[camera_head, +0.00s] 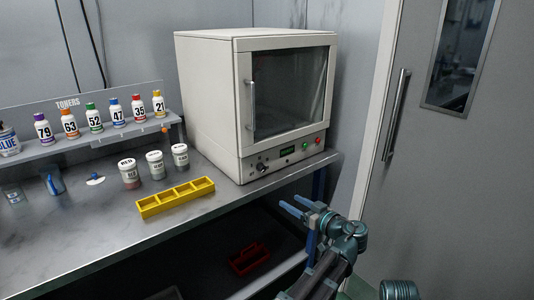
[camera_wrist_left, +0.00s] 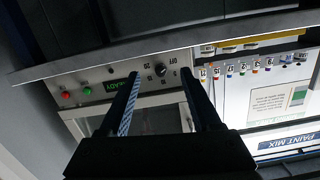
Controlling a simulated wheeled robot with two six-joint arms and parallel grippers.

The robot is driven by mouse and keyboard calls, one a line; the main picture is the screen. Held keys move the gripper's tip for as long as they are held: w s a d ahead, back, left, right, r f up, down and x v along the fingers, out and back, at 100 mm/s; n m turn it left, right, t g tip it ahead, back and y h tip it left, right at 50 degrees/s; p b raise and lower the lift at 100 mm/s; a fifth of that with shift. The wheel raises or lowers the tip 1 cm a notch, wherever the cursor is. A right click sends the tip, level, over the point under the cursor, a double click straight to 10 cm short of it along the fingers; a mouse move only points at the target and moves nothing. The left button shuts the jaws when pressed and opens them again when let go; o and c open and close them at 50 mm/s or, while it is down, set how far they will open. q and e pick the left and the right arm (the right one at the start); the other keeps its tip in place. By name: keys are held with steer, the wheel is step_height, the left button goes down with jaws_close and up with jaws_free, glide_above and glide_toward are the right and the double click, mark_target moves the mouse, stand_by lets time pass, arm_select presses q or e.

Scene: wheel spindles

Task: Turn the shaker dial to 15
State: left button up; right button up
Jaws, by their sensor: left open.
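The shaker (camera_head: 209,95) is a cream, box-shaped machine with a glass door, standing on the bench's right end. Its black dial (camera_head: 261,167) is at the lower left of its front panel. The dial (camera_wrist_left: 161,70) also shows in the left wrist view, upside down, with printed marks around it, including OFF and 20. I cannot tell its exact setting. My left gripper (camera_head: 291,205) is open and empty, below and in front of the panel, apart from the dial. In the wrist view, the dial appears between the two fingers (camera_wrist_left: 160,75). My right gripper is not in view.
A lit display (camera_head: 288,151), a green button (camera_head: 305,146) and a red button (camera_head: 318,141) sit right of the dial. A yellow tray (camera_head: 176,197) and several white jars (camera_head: 155,164) stand left. The bench's front edge is near my gripper; a red tray (camera_head: 248,259) lies below.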

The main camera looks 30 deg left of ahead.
arm_select(q)
steer(key=n+y, duration=0.1)
glide_toward(264, 169)
steer(key=shift+t, duration=0.3)
steer(key=x, duration=0.8)
steer(key=shift+s+a+p, duration=0.1)
steer(key=shift+a+p, duration=0.2)
jaws_close()
